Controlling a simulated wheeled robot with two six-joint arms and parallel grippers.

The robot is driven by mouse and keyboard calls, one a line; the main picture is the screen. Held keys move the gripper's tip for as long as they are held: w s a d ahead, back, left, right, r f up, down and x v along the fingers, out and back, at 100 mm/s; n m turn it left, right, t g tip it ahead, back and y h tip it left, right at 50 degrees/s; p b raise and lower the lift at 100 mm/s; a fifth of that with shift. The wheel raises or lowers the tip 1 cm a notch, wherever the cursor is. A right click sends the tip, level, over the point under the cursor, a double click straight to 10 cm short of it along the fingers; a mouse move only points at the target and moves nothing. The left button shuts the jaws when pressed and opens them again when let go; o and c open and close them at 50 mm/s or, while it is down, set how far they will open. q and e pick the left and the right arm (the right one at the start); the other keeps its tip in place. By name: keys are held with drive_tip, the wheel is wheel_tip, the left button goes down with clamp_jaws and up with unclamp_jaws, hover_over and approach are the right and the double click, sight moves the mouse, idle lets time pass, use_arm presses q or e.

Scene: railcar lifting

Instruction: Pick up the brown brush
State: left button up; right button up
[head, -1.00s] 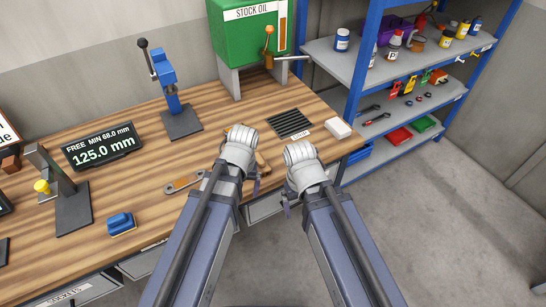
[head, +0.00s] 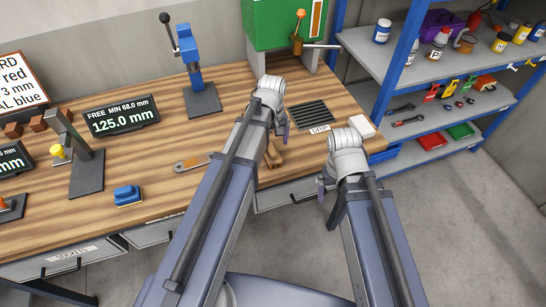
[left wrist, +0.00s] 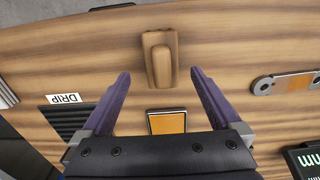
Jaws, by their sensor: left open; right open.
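The brown brush (left wrist: 160,58) is a tan wooden block with a raised grip, lying on the bench near its front edge. In the head view it shows partly (head: 275,154) beside my left arm. My left gripper (head: 284,128) is over the bench. In the left wrist view its purple fingers (left wrist: 160,73) are open on either side of the brush's line, with gaps on both sides and nothing between them gripped. My right gripper (head: 324,187) hangs off the bench's front edge, open, its fingers mostly hidden by the wrist.
A blue brush (head: 128,195) and a flat wooden-and-metal tool (head: 190,163) lie to the left. An orange framed plate (left wrist: 167,122) lies near the brush. A drip grate (head: 312,114) and white block (head: 361,126) are at right. The display (head: 121,117) stands farther left.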

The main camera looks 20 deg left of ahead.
sight(272, 147)
use_arm(q)
drive_tip(key=shift+f, duration=0.25)
wheel_tip(272, 147, down, 5)
drive_tip(key=b, duration=0.5)
drive_tip(key=shift+s+f, duration=0.1)
drive_tip(key=shift+f, duration=0.05)
drive_tip(key=shift+a, duration=0.1)
clamp_jaws()
idle(0.3)
drive_tip(key=shift+r, duration=0.2)
wheel_tip(272, 147, up, 10)
drive_tip(key=p, duration=1)
drive_tip(key=shift+f, duration=0.1)
